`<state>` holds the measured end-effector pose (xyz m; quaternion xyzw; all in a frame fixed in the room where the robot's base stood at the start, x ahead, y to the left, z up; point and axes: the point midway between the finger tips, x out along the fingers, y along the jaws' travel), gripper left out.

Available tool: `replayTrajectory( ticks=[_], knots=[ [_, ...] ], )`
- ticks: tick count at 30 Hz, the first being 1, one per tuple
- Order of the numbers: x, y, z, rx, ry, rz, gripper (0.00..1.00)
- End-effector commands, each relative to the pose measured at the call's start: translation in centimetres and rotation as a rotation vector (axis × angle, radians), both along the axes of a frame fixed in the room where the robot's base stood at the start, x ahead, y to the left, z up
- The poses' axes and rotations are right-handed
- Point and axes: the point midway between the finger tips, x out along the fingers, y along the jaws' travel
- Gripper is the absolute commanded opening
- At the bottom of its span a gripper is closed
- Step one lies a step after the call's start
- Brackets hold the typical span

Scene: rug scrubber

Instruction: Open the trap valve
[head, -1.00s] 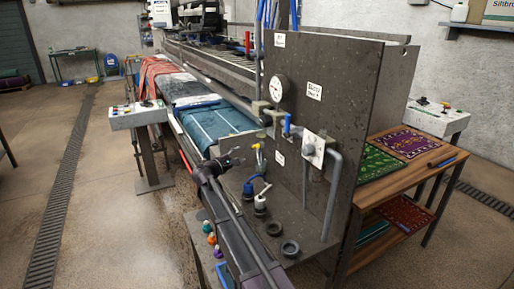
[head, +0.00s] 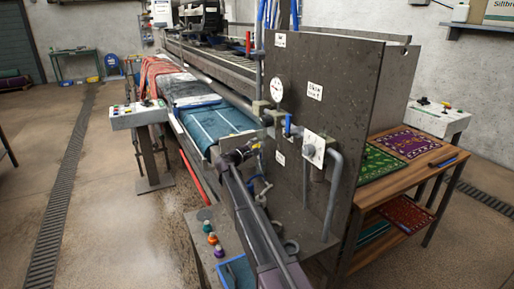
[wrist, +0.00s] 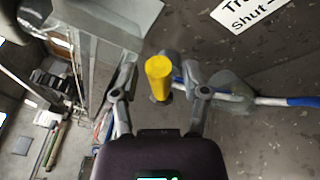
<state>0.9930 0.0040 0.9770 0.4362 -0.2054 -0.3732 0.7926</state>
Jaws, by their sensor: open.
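A yellow handle (wrist: 159,72), likely the trap valve's, shows in the wrist view between the two open fingers of my gripper (wrist: 158,80). Its end faces the camera, and I see a gap on each side. A white label (wrist: 258,10) reading in part "Tr… Shut-" is above right of it. In the head view my gripper (head: 246,153) is in front of the grey panel, and only a bit of the yellow handle (head: 258,146) shows beside it. The valve body is mostly hidden by the arm there.
A blue-handled valve (head: 287,125), a gauge (head: 277,90) and a grey pipe (head: 333,190) are on the panel (head: 330,75). A blue-and-white hose (wrist: 285,101) runs right of the handle. Small coloured bottles (head: 211,239) stand on the ledge at lower left.

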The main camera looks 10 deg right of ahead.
Motion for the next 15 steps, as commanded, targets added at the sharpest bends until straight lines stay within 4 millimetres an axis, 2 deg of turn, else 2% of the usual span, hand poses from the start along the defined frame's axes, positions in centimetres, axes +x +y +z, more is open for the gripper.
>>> replayTrajectory(
  ticks=[5, 11, 15],
  knots=[
    [-0.02, -0.04, 0.0, 0.0, 0.0, 0.0, 0.58],
    [-0.02, -0.08, 0.0, 0.0, 0.0, -0.001, 0.02],
    [-0.01, -0.11, 0.0, 0.0, 0.0, -0.001, 0.0]
  ],
)
